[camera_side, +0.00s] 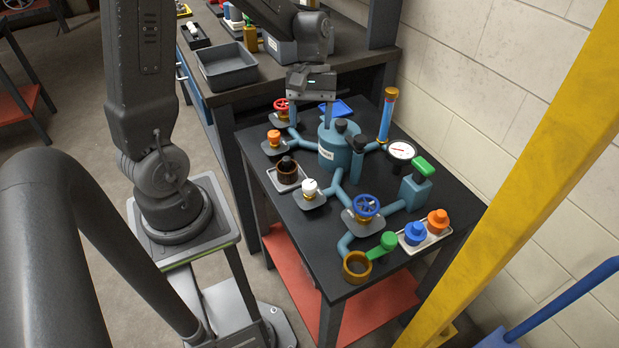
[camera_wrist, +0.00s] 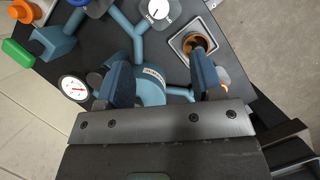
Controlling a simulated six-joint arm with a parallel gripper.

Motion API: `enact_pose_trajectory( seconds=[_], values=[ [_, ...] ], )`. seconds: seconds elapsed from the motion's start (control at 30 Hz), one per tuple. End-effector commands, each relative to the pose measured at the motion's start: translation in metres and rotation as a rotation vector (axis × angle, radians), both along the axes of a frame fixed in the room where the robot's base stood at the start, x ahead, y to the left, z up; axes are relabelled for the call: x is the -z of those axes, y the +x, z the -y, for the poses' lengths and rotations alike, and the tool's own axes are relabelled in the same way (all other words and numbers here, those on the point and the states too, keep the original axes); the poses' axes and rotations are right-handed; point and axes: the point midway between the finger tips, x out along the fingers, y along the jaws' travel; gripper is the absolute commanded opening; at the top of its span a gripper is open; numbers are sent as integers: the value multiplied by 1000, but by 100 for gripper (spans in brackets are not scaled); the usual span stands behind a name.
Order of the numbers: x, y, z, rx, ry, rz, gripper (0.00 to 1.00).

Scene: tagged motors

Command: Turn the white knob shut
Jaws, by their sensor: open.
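The white knob (camera_side: 310,187) sits upright on a small grey plate on the pipework, toward the front left of the black table. It also shows at the top edge of the wrist view (camera_wrist: 158,9), with a dark pointer mark on its face. My gripper (camera_side: 316,118) is above the teal tank (camera_side: 333,157), behind the knob and apart from it. In the wrist view my gripper (camera_wrist: 159,60) has its two fingers spread wide with nothing held between them. The tank (camera_wrist: 152,86) lies below and between the fingers.
Around the knob are a brown cup in a tray (camera_side: 288,173), a blue handwheel (camera_side: 366,206), an orange knob (camera_side: 273,136) and a red handwheel (camera_side: 281,105). A gauge (camera_side: 401,150) and tall blue tube (camera_side: 387,117) stand at the right. Bare table lies in front of the knob.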

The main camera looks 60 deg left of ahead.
Motion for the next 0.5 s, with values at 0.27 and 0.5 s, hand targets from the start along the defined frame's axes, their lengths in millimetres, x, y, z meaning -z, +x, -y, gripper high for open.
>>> enact_pose_trajectory(
  seconds=[0.27, 0.5],
  values=[
    [29, -8, 13, -4, -14, -10, 61],
    [75, -18, 29, -4, -13, -12, 61]
  ],
)
